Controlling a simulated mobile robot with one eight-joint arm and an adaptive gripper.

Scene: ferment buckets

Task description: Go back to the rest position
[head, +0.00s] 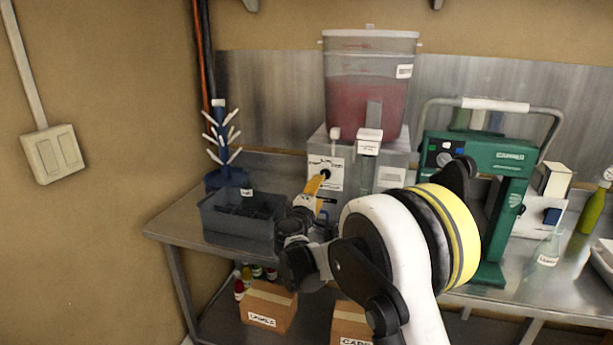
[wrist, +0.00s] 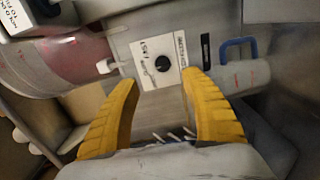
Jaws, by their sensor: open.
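My gripper (wrist: 160,88) shows in the wrist view with its two yellow fingers spread apart and nothing between them. In the head view my gripper (head: 322,175) is in front of the metal box (head: 395,155) under the bucket, close to its white panel with a black knob (wrist: 162,63). I cannot tell whether a fingertip touches the panel. A clear bucket (head: 365,85) with red liquid stands on the metal box, and a small white tap (wrist: 106,66) sticks out near the panel.
A grey bin (head: 238,222) and a blue drying rack (head: 225,150) stand on the left of the steel table (head: 165,226). A green machine (head: 490,155), a glass flask (head: 548,250) and a green bottle (head: 594,208) stand to the right. Cardboard boxes (head: 267,308) are on the shelf below.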

